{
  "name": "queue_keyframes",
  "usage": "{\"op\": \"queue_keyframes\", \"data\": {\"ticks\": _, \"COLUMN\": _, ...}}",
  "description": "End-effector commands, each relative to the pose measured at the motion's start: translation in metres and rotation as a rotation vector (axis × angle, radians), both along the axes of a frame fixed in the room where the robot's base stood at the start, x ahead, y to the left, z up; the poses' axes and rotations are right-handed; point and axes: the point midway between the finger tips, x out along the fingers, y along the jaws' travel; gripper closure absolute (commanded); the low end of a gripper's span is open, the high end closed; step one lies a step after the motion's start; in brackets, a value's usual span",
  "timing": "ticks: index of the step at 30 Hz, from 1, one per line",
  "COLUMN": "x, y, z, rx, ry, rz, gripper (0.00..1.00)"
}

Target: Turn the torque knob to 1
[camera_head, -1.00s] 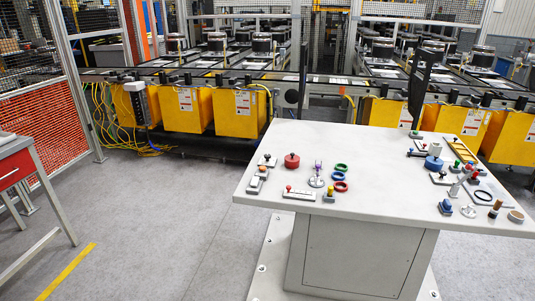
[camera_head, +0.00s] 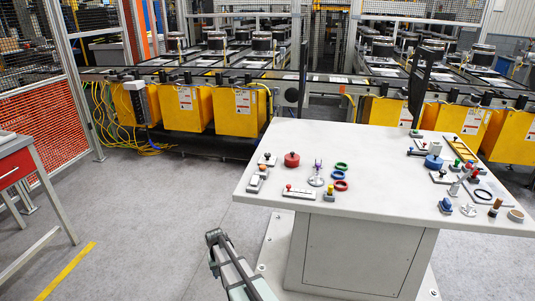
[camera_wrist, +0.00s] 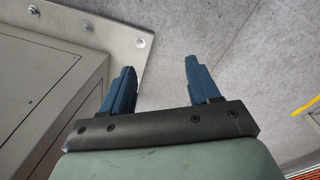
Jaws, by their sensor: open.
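Several small knobs, levers and fixtures stand on the white table (camera_head: 380,185). A red round knob (camera_head: 291,160) is on its left half and a blue round knob (camera_head: 433,162) is toward the right. The labels are too small to read, so I cannot tell which part is the torque knob or what it is set to. My gripper (camera_head: 214,238) is low in front of the table's left corner, apart from everything on it. In the wrist view, its two blue fingers (camera_wrist: 158,66) are spread and empty above the grey floor.
The table's grey cabinet (camera_head: 360,255) stands on a pale base plate (camera_wrist: 110,35) with bolts, beside my gripper. A red bench (camera_head: 18,165) stands far left.

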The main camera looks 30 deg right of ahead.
Motion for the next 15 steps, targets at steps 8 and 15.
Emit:
{"op": "queue_keyframes", "data": {"ticks": 8, "x": 0.105, "y": -0.042, "z": 0.089, "rx": -0.033, "ry": -0.149, "rz": -0.069, "gripper": 0.39}}
{"op": "queue_keyframes", "data": {"ticks": 15, "x": 0.177, "y": -0.081, "z": 0.179, "rx": -0.058, "ry": -0.265, "rz": -0.136, "gripper": 0.39}}
